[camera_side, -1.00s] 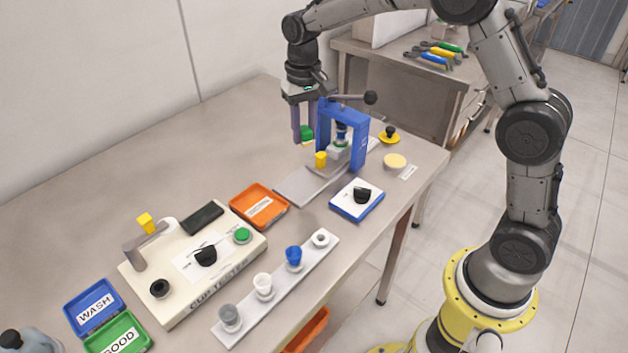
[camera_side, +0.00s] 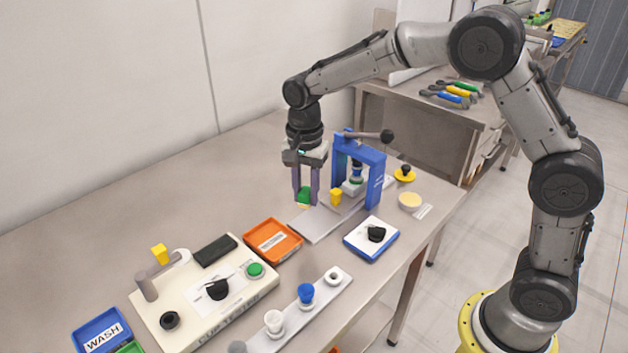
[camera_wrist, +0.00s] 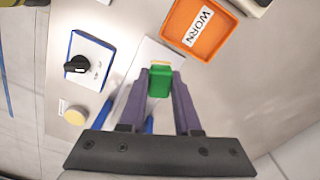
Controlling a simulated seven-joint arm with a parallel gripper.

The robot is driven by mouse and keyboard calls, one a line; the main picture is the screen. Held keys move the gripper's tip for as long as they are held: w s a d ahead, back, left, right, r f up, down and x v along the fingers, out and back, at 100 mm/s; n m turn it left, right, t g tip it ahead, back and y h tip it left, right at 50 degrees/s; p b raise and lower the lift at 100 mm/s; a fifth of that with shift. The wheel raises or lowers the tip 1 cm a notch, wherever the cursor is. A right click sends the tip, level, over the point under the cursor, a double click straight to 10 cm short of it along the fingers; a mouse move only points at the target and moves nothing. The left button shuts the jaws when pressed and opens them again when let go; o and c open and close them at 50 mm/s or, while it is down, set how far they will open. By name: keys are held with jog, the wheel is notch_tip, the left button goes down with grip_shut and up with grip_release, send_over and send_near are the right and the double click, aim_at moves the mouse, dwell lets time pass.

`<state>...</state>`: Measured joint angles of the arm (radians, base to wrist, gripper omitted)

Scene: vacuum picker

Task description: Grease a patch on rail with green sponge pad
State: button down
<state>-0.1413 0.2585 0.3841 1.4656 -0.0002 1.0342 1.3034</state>
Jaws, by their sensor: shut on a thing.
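My gripper (camera_side: 305,198) is shut on the green sponge pad (camera_side: 304,195), which has a pale yellow underside. In the wrist view the green pad (camera_wrist: 160,82) sits between my two purple fingers. The pad is held over or just at the grey rail plate (camera_side: 318,226), left of the blue press frame (camera_side: 372,172); I cannot tell whether it touches. The plate also shows in the wrist view (camera_wrist: 146,53) under the pad. A yellow block (camera_side: 336,197) stands on the plate between the pad and the frame.
An orange WORN tray (camera_side: 295,240) lies left of the plate. A white and blue box with a black knob (camera_side: 360,238) stands in front. A round pale yellow pad (camera_side: 410,200) lies right. A cup tester (camera_side: 190,310) and a cup rack (camera_side: 300,318) fill the near left.

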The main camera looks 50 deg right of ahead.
aim_at(302, 229)
jog(key=shift+a+f, duration=0.2)
jog(key=shift+f, duration=3.3)
jog(key=shift+d+f, duration=0.45)
jog(key=shift+d, duration=2.8)
jog(key=shift+a, duration=3.3)
jog(key=shift+w, duration=0.45)
jog(key=shift+d, duration=3.05)
jog(key=shift+a, duration=2.85)
jog(key=shift+a+r, duration=0.15)
jog(key=shift+a, duration=0.05)
jog(key=shift+r, duration=3.9)
